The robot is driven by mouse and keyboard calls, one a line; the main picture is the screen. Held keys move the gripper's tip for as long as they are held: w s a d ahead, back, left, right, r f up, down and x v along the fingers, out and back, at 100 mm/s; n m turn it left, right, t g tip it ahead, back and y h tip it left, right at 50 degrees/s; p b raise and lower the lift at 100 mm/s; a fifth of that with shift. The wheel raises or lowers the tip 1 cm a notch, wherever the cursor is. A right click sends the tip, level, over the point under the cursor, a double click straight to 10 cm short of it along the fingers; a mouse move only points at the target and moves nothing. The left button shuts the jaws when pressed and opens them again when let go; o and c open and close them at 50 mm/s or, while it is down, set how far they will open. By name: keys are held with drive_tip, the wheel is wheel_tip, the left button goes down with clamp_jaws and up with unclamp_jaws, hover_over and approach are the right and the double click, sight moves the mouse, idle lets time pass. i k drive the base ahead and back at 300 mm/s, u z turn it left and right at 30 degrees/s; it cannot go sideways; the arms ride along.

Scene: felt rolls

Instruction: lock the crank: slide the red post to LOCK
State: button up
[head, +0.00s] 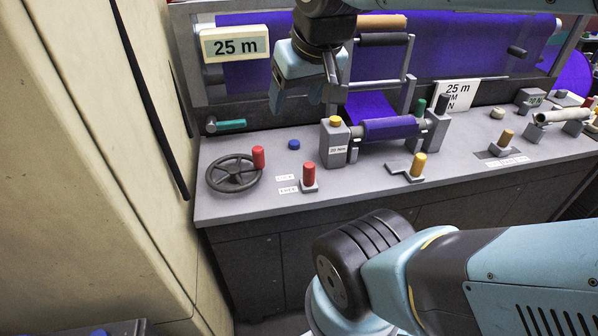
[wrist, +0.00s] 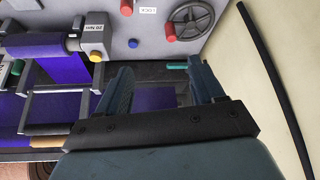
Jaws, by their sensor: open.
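The red post (head: 309,174) stands upright in a small grey slide on the bench top, left of centre in the head view. Two small white labels lie just left of it, a far one (head: 285,178) and a near one (head: 288,190). In the wrist view one label (wrist: 148,10) reads LOCK, and the post (wrist: 126,7) is cut by the top edge. The crank (head: 233,173) is a dark handwheel with a red knob (head: 258,157), left of the post. My gripper (head: 303,100) is open and empty, above and behind the post, apart from it.
A blue button (head: 294,144) and a teal handle (head: 230,124) sit behind the crank. A purple roll (head: 390,128) between grey blocks, with a yellow knob (head: 336,120), is right of the post. A cream cabinet (head: 110,150) stands close on the left.

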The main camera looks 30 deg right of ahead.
sight(308, 184)
drive_tip(key=u, duration=0.8)
drive_tip(key=k, duration=1.25)
drive_tip(key=z, duration=0.2)
drive_tip(key=i, duration=0.5)
